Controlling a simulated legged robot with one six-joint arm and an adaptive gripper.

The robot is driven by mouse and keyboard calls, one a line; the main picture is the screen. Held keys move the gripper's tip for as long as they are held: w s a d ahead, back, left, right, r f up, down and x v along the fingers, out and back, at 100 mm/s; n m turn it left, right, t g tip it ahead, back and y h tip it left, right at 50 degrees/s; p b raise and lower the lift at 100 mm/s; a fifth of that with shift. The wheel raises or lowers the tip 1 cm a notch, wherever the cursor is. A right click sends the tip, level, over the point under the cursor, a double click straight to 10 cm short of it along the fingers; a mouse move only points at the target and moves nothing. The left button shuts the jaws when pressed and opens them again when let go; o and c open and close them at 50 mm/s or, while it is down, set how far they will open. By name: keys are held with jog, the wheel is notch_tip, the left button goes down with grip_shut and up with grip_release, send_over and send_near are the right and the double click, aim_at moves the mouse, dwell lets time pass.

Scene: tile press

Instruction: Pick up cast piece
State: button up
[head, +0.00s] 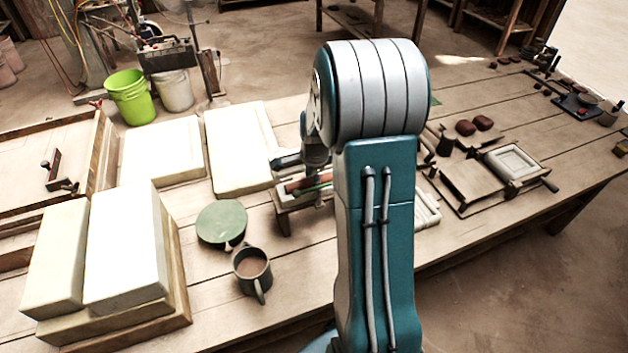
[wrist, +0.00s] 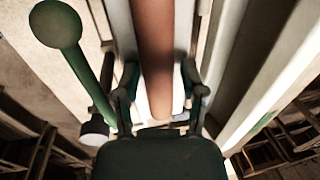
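A long reddish-brown bar (wrist: 155,50), which may be the cast piece, runs up the middle of the wrist view. My gripper (wrist: 160,76) has its two fingers apart, one on each side of this bar, with small gaps beside it. I see no clear contact. In the head view my gripper (head: 318,160) is just above a small pale press stand (head: 285,205) with a reddish-brown piece (head: 303,183) on it. My arm hides much of the press and whatever lies behind it.
A green lever with a ball knob (wrist: 56,24) stands left of my fingers. A pale rail (wrist: 275,75) runs on the right. On the table are white slabs (head: 125,250), a green round lid (head: 221,223), a mug (head: 251,268) and a tile frame (head: 513,163).

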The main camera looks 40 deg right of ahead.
jog(key=shift+a, duration=0.4)
grip_shut()
jog(key=shift+d, duration=0.15)
